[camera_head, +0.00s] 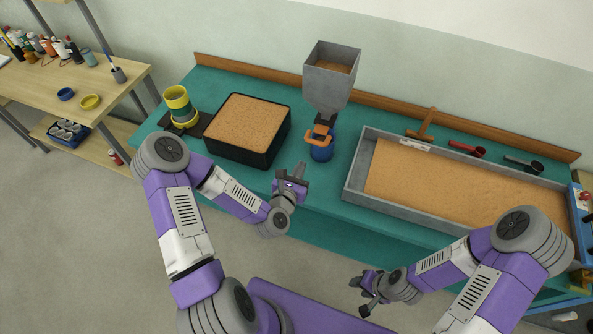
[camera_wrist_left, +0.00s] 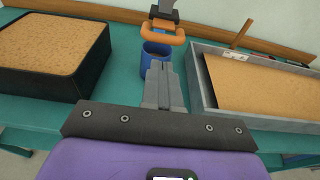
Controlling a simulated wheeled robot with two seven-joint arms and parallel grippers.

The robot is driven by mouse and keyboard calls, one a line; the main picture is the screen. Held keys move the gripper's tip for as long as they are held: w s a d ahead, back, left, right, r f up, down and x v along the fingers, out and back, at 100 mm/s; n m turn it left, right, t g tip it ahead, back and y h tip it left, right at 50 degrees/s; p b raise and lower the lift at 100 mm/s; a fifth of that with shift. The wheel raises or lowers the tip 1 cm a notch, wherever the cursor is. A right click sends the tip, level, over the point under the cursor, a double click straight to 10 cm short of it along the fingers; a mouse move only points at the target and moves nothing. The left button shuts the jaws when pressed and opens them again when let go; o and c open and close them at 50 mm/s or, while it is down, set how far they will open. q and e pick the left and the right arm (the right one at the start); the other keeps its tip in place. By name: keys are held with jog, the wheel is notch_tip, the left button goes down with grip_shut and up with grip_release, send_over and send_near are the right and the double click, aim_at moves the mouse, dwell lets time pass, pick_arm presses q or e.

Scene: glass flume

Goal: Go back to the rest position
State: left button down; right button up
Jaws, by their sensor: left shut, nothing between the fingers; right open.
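My left gripper (camera_head: 301,168) is shut and empty, in front of the teal bench near its front edge. Its closed fingers (camera_wrist_left: 163,82) show in the left wrist view, pointing toward a blue cup (camera_wrist_left: 155,58). The blue cup (camera_head: 321,149) stands under the grey hopper (camera_head: 330,92), by an orange handle (camera_head: 321,135); the fingers are apart from it. My right gripper (camera_head: 362,295) is open and empty, low in front of the bench over the floor side.
A black bin of sand (camera_head: 247,158) stands left of the cup. A grey tray of sand (camera_head: 356,185) lies to the right. A yellow-green container (camera_head: 180,102) stands at the bench's left end.

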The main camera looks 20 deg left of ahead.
pick_arm(q)
jog(key=s+p, duration=0.3)
jog(key=shift+s+d+r, duration=0.2)
jog(key=shift+s+r, duration=0.1)
jog(key=shift+s, duration=0.1)
pick_arm(e)
notch_tip(320, 180, up, 4)
jog(key=shift+r, duration=0.1)
pick_arm(q)
jog(key=s+d+f+m+g+h+b, duration=0.2)
jog(key=s+d+f+m+g+b, duration=0.15)
jog(key=f+m, duration=0.45)
jog(key=s+d+f+m+g+h+b, duration=0.25)
jog(key=d+f+m, duration=0.25)
jog(key=f+m, duration=0.3)
jog(key=s+f+m+g+b, duration=0.6)
jog(key=s+f+m+g, duration=0.3)
jog(key=m, duration=0.8)
notch_tip(320, 180, down, 3)
jog(key=shift+s+f+m, duration=0.1)
jog(key=shift+s+m, duration=0.2)
jog(key=shift+s, duration=0.8)
pick_arm(e)
notch_tip(320, 180, down, 13)
jog(key=shift+r, duration=0.2)
